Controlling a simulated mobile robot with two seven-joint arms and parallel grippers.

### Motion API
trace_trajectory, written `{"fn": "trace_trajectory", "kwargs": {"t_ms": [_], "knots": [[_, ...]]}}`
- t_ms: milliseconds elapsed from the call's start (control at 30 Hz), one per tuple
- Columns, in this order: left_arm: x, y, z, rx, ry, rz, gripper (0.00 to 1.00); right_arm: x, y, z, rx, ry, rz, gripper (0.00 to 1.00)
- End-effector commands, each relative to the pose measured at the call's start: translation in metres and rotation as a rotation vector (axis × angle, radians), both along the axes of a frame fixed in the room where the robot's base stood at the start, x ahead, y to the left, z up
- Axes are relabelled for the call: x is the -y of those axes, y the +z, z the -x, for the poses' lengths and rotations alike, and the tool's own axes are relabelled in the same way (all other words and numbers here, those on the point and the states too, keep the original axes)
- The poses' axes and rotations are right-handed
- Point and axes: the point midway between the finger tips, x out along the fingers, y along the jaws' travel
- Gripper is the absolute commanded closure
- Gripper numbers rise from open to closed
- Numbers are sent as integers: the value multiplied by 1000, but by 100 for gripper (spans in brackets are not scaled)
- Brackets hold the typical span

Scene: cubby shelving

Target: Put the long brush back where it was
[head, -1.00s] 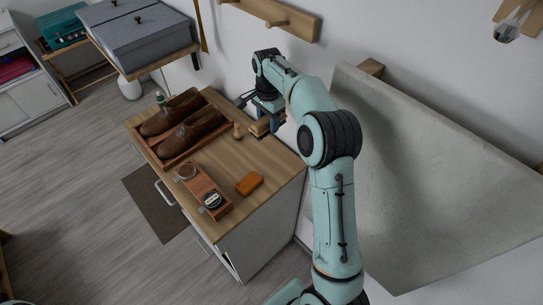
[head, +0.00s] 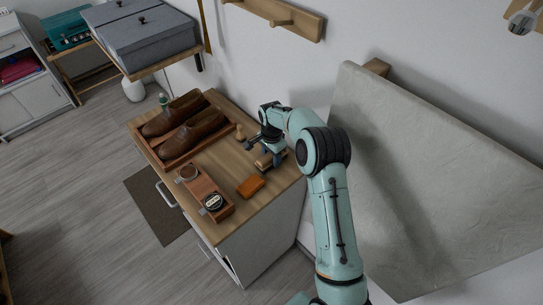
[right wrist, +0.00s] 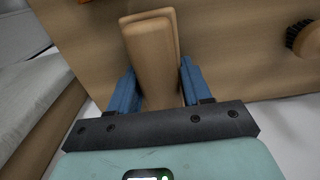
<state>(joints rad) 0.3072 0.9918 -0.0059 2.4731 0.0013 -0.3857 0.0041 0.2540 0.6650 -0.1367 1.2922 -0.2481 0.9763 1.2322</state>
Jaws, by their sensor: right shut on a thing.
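My right gripper (head: 267,151) is over the right part of the wooden cabinet top (head: 232,163). It is shut on the long brush (head: 263,162), a wooden block with a pale lower edge. In the right wrist view the brush (right wrist: 150,50) sits between the two blue fingers and points away from the palm. Its bristles are hidden there. The brush is low over the cabinet top; I cannot tell whether it touches. My left gripper is out of view.
A small round brush (head: 240,132) stands just left of my right gripper. An orange block (head: 250,186) lies in front. A wooden holder with tins (head: 205,192) and a tray with brown shoes (head: 159,158) are further left. A grey slanted panel (head: 420,180) is on the right.

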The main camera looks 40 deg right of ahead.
Motion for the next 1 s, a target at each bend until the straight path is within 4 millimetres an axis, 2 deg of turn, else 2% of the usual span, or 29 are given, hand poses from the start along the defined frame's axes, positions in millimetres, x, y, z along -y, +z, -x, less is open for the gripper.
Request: {"fn": "trace_trajectory", "kwargs": {"t_ms": [333, 367, 400, 433, 767, 867, 1000], "knots": [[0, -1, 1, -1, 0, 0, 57, 0, -2, -1, 3, 0, 1, 76], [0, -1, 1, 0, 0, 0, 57, 0, -2, -1, 2, 0, 0, 45], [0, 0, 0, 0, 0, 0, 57, 0, -2, -1, 3, 0, 0, 32], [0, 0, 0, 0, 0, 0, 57, 0, -2, -1, 2, 0, 0, 26], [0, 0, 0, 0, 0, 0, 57, 0, 1, -1, 3, 0, 0, 26], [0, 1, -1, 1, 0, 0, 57, 0, 11, -1, 4, 1, 1, 26], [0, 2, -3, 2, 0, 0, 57, 0, 37, -1, 7, 0, 1, 26]]}}
